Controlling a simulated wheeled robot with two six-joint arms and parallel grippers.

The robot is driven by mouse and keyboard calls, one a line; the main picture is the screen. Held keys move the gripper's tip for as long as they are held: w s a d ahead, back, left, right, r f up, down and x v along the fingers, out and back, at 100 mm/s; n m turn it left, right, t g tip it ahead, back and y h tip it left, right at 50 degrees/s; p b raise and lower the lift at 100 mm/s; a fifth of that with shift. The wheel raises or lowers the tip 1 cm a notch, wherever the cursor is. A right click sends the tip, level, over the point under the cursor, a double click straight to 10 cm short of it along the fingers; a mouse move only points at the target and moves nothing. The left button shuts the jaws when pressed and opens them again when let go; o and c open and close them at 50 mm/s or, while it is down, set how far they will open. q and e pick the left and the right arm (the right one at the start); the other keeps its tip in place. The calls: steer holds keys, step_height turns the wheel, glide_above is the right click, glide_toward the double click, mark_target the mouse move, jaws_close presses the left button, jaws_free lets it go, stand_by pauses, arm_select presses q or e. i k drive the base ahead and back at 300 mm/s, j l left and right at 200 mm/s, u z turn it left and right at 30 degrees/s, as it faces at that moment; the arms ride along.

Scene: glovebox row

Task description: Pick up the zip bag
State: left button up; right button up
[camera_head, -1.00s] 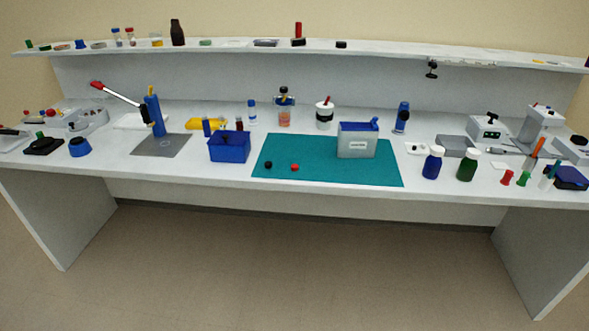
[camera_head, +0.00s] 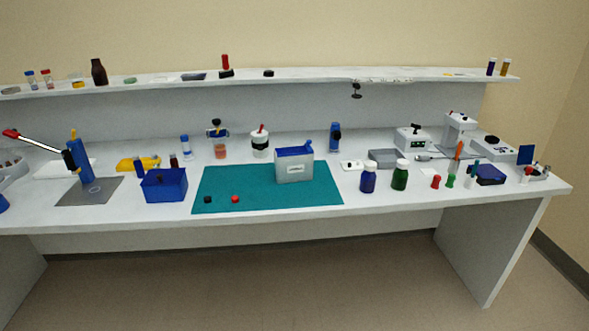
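I cannot make out a zip bag for certain at this distance. A small flat pale piece (camera_head: 428,173) lies on the bench between the green-bodied bottle and the red cap, too small to identify. Another flat whitish piece (camera_head: 163,80) lies on the upper shelf, also unclear. Neither of my grippers is in view.
A long white bench (camera_head: 300,222) spans the view. A teal mat (camera_head: 270,200) carries a grey box (camera_head: 294,168). A blue bin (camera_head: 163,186) stands left of it, blue (camera_head: 368,180) and green (camera_head: 400,177) bottles right. Open floor (camera_head: 260,290) lies in front.

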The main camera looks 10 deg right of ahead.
mark_target(292, 164)
steer(key=i+l, duration=0.2)
steer(key=i, duration=0.35)
steer(key=i+l, duration=0.15)
steer(key=i, duration=0.45)
steer(key=i+l, duration=0.2)
steer(key=i, duration=0.35)
steer(key=k+l+u, duration=0.1)
steer(key=l+u, duration=0.15)
steer(key=u, duration=0.25)
steer(key=k+l+u, duration=0.15)
steer(key=u, duration=0.3)
steer(key=k+l+u, duration=0.15)
steer(key=u, duration=0.35)
steer(key=k+l+u, duration=0.1)
steer(key=u, duration=0.35)
steer(key=k+j, duration=0.05)
steer(key=k, duration=0.05)
